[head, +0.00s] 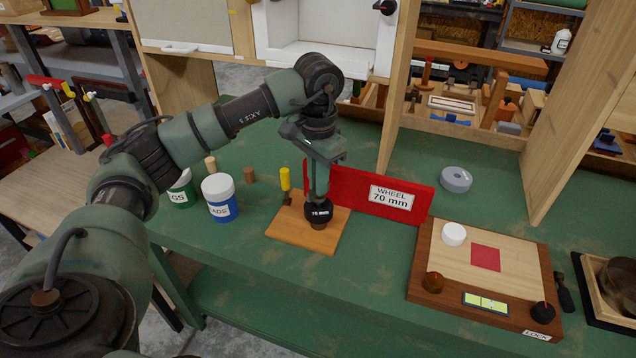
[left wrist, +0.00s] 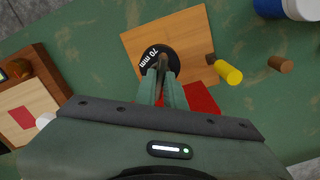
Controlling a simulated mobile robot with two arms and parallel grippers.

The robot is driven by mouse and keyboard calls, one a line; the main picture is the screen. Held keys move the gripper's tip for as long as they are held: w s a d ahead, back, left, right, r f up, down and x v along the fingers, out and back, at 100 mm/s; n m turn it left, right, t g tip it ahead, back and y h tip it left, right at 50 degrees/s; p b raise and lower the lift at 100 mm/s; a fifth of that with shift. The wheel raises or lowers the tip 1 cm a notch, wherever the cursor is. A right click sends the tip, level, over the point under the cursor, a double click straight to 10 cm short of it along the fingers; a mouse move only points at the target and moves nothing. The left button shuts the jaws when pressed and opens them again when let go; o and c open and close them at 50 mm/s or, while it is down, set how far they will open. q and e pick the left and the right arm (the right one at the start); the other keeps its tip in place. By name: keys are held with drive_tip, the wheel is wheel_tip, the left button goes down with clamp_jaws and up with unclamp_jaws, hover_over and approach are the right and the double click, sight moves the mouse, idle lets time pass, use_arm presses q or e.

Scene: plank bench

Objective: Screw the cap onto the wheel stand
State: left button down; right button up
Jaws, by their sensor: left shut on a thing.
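My left gripper (head: 319,194) reaches down over a wooden board (head: 290,238) on the green bench. A black round piece (head: 318,212) marked "70 mm" sits on a short brown support (head: 319,226) on this board. The left wrist view shows the black piece (left wrist: 150,64) from above, with the fingers of my gripper (left wrist: 162,72) closed near its middle. They grip a small brownish part, seemingly the cap, mostly hidden between the fingertips. I cannot tell how far it sits on the stand. My right gripper is not in view.
A red sign (head: 382,193) reading "WHEEL 70 mm" stands close behind. A blue-and-white jar (head: 220,201) stands left, a grey ring (head: 456,180) and a wooden panel (head: 455,268) with a white round piece (head: 454,234) right.

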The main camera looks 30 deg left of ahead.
use_arm(q)
drive_tip(key=shift+f, duration=0.1)
drive_tip(key=c, duration=1.4)
unclamp_jaws()
drive_tip(key=shift+w, duration=0.1)
drive_tip(key=shift+c, duration=0.2)
wheel_tip(320, 180, up, 8)
drive_tip(key=shift+f+b, duration=0.1)
drive_tip(key=shift+b, duration=0.6)
